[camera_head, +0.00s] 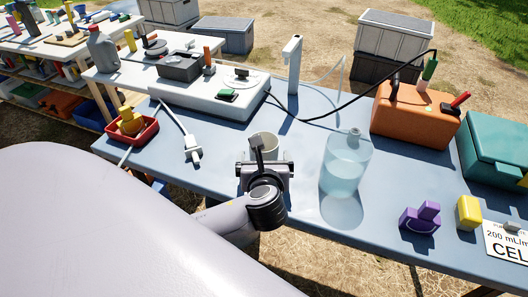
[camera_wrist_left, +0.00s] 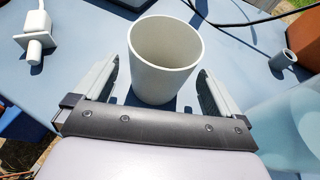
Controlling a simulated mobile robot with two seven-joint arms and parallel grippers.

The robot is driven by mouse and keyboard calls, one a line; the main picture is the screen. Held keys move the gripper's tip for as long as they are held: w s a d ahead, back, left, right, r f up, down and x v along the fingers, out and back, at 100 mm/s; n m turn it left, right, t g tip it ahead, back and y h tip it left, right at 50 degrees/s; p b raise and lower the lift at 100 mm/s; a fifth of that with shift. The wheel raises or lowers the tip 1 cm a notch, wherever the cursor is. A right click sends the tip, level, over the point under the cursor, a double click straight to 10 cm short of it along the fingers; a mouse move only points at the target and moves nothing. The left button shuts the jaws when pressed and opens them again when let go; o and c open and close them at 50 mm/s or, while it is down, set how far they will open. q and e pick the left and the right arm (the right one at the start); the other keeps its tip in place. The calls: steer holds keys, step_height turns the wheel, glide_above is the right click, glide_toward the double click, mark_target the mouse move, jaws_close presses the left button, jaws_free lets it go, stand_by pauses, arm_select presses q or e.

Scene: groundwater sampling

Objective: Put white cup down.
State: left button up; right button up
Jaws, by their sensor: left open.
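The white cup (camera_head: 265,143) stands upright on the blue table (camera_head: 300,120), partly hidden behind my left gripper in the head view. In the left wrist view the cup (camera_wrist_left: 165,58) is empty, with its open mouth facing up. My left gripper (camera_head: 265,160) is open, with one finger on each side of the cup; in the left wrist view its fingers (camera_wrist_left: 161,88) show gaps between them and the cup's wall. My right gripper is not in view.
A clear water bottle (camera_head: 345,165) stands to the right of the cup. A white probe (camera_head: 192,150) lies to its left, near a red tray (camera_head: 132,132). A purple block (camera_head: 420,219), a yellow block (camera_head: 468,213) and an orange case (camera_head: 412,118) are further right.

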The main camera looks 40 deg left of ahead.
arm_select(q)
steer(key=p+v, duration=0.1)
steer(key=v, duration=0.7)
steer(key=shift+s+d, duration=0.1)
steer(key=shift+s, duration=0.05)
steer(key=s+f+n+g+h, duration=0.4)
steer(key=s+n, duration=0.4)
steer(key=n, duration=0.6)
steer(key=s+f+n+g+h, duration=0.3)
steer(key=s+f+n+h, duration=0.15)
steer(key=s+n, duration=0.65)
steer(key=w+d+f+n+t+h+p, duration=0.1)
steer(key=w+d+f+t+p, duration=0.2)
steer(key=w+t+p, duration=0.3)
steer(key=shift+w+t+p, duration=0.3)
steer(key=shift+w, duration=1.35)
steer(key=shift+d+h, duration=0.1)
steer(key=shift+h, duration=0.15)
